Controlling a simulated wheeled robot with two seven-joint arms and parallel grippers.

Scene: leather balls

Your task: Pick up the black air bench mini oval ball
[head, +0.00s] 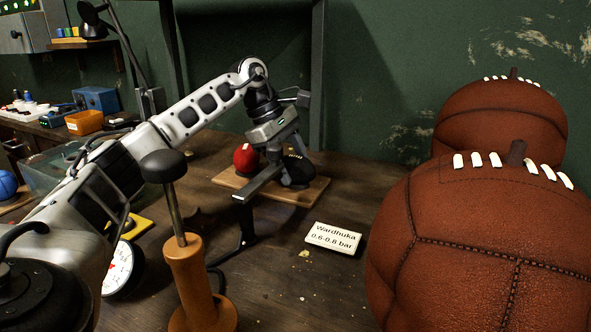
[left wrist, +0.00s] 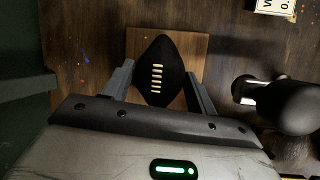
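The black mini oval ball (head: 297,170) with white laces sits on a small wooden board (head: 312,190) on the bench. In the left wrist view the ball (left wrist: 157,72) lies between the two fingers of my left gripper (left wrist: 160,82), with a gap visible on each side. In the head view my left gripper (head: 272,183) reaches down over the board, its fingers apart and partly covering the ball. A red ball (head: 245,158) sits on the same board, left of the black one. My right gripper is not in view.
Two large brown leather balls (head: 490,240) fill the right side. A white card (head: 333,238) lies before the board. A round gauge (head: 120,270) and an orange box (head: 84,122) are at left.

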